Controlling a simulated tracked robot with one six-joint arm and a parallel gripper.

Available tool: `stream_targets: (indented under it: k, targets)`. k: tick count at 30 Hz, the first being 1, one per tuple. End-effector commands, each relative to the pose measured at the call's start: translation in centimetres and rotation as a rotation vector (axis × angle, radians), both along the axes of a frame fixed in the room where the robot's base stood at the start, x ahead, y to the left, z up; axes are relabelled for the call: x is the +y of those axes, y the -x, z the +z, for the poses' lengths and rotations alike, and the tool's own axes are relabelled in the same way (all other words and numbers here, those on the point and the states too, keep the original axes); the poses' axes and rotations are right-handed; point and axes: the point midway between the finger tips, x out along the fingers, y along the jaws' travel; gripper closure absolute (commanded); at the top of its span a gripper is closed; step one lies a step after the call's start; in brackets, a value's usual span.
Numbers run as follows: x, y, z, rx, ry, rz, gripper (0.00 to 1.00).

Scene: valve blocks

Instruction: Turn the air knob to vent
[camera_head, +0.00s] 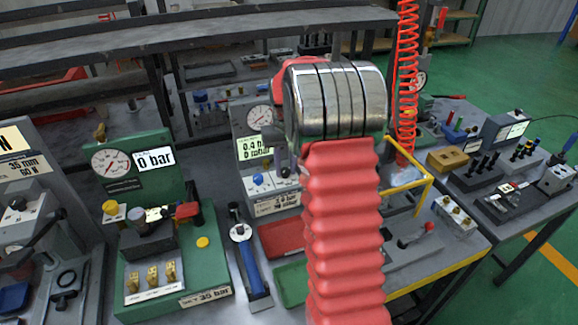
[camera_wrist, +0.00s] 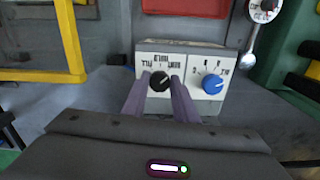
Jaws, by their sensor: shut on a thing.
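The black air knob (camera_wrist: 159,83) is on the white front panel of a grey block in the wrist view, at the left of a blue knob (camera_wrist: 212,84). Small labels stand above and beside the black knob, too blurred to read surely. Its pale pointer line appears to slant to the upper right. My gripper (camera_wrist: 161,79) has its two purple fingers on either side of the black knob, shut on it.
The block carries a gauge (camera_head: 261,117) and a display (camera_head: 254,148) in the head view. A green block (camera_head: 186,262) reading 0 bar and a blue-handled tool (camera_head: 251,264) stand to the left. A yellow frame (camera_head: 428,187) stands close on the right.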

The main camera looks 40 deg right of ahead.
Motion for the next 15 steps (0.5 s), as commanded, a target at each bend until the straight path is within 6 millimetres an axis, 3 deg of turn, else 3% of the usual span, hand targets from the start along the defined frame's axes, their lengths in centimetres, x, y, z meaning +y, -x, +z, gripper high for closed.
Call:
stream_targets:
  k: [15]
  targets:
    - [-0.07,-0.13,0.15,-0.004,0.003,-0.037,0.96]
